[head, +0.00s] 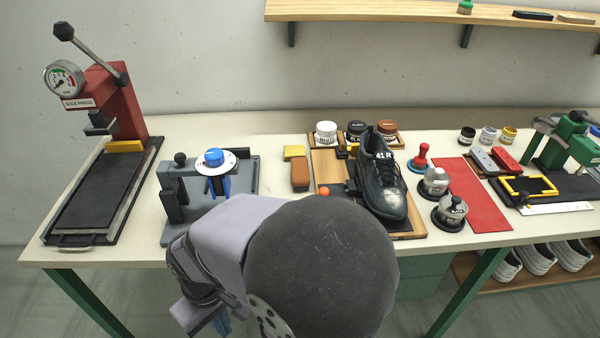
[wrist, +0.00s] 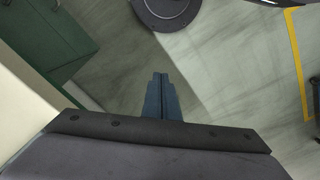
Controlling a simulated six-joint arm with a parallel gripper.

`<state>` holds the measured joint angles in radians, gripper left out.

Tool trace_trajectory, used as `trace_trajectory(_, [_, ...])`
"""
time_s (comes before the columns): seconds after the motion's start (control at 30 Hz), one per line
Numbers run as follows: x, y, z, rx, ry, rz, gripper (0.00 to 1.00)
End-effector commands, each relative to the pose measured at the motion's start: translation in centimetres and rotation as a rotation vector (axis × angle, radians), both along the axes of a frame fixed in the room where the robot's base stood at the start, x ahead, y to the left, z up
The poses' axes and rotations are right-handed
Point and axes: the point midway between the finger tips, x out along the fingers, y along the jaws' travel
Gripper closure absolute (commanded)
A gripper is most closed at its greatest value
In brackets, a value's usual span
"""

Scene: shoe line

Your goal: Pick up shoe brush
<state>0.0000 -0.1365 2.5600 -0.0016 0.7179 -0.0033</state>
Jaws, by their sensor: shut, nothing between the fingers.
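A brown block that looks like the shoe brush (head: 300,175) lies on the table, left of the wooden shoe board. Its bristles are hard to make out at this size. My gripper (wrist: 160,95) is shut and empty in the wrist view, pointing down over the floor. In the head view only a blue bit of my gripper (head: 222,324) shows low in the picture, in front of the table edge and well apart from the brush. The brush is not in the wrist view.
A yellow sponge (head: 294,152) lies just behind the brush. A black shoe (head: 381,182) stands on the wooden board (head: 326,165) to its right. A grey fixture (head: 176,226) with a white disc stands to its left. My arm hides part of the table's front.

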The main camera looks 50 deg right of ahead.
Motion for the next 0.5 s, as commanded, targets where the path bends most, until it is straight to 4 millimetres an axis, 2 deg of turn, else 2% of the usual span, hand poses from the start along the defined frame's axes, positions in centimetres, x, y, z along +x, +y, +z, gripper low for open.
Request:
trace_trajectory(0.27, [0.0, 0.0, 0.0, 0.0, 0.0, 0.0, 1.0])
trace_trajectory(0.3, [0.0, 0.0, 0.0, 0.0, 0.0, 0.0, 0.98])
trace_trajectory(0.5, [0.0, 0.0, 0.0, 0.0, 0.0, 0.0, 0.5])
